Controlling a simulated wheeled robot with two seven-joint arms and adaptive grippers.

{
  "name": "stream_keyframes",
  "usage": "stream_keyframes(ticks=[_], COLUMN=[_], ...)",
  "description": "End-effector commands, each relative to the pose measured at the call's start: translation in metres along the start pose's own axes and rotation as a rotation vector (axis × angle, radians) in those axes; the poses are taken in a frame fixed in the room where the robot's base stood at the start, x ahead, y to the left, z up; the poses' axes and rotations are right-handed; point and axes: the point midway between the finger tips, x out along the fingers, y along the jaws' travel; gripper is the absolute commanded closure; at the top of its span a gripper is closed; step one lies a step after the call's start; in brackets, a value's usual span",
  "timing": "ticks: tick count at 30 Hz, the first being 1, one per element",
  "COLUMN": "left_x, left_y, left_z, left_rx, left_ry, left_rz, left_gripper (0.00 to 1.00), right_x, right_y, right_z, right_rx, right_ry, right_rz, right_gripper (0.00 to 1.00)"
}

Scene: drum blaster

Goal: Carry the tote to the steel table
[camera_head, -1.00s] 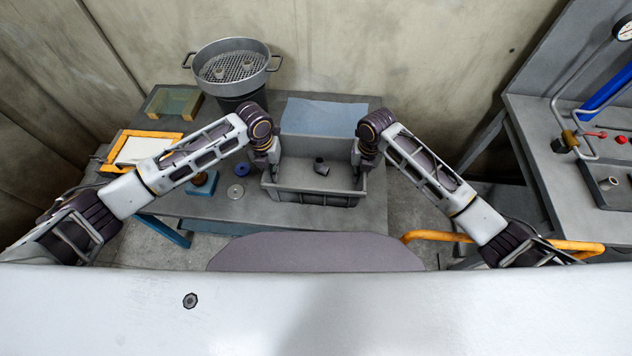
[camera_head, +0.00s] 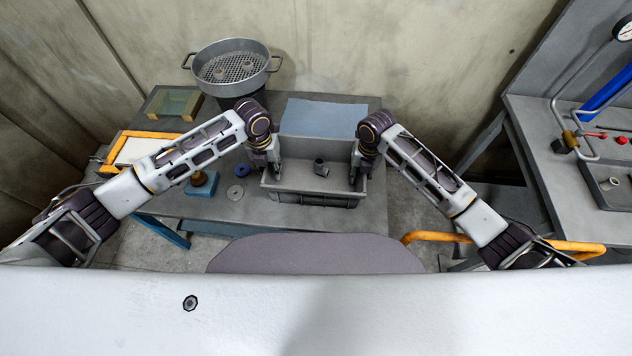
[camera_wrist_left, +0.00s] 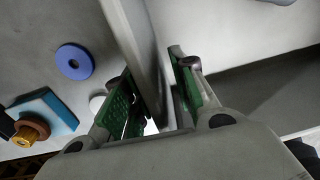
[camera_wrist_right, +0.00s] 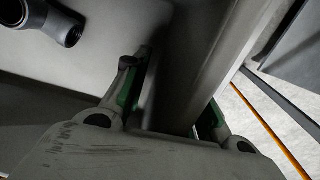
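The grey open tote (camera_head: 312,190) stands on a grey table (camera_head: 222,208), near its right end. A dark pipe elbow (camera_head: 320,168) lies inside the tote and shows in the right wrist view (camera_wrist_right: 62,26). My left gripper (camera_head: 272,168) straddles the tote's left wall; the wall (camera_wrist_left: 140,45) runs between its green-padded fingers (camera_wrist_left: 158,95), with a gap beside it. My right gripper (camera_head: 357,170) straddles the right wall (camera_wrist_right: 205,55), which runs between its fingers (camera_wrist_right: 175,105), also with a gap. The finger ends are partly hidden.
A second grey bench (camera_head: 550,160) stands at the right, holding a tray (camera_head: 605,190) and a gauge (camera_head: 624,30). A sieve pot (camera_head: 233,68), an orange frame (camera_head: 125,142), a blue ring (camera_head: 242,170) and a blue sheet (camera_head: 322,117) lie left of and behind the tote.

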Motion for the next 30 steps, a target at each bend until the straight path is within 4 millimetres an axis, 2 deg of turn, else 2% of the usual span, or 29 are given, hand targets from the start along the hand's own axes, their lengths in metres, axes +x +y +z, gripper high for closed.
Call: stream_keyframes(ticks=[18, 24, 30], left_x=[-0.086, -0.101, -0.105], left_y=[0.000, 0.001, 0.001], left_z=[0.001, 0.001, 0.000], left_rx=[0.000, 0.000, 0.000], left_ry=[-0.002, -0.002, -0.001], left_rz=[0.001, 0.001, 0.001], left_gripper=[0.73, 0.73, 0.73], right_x=[0.000, 0.000, 0.000], right_y=[0.000, 0.000, 0.000], right_z=[0.000, 0.000, 0.000], right_rx=[0.000, 0.000, 0.000], right_ry=[0.000, 0.000, 0.000], right_rz=[0.000, 0.000, 0.000], right_gripper=[0.73, 0.73, 0.73])
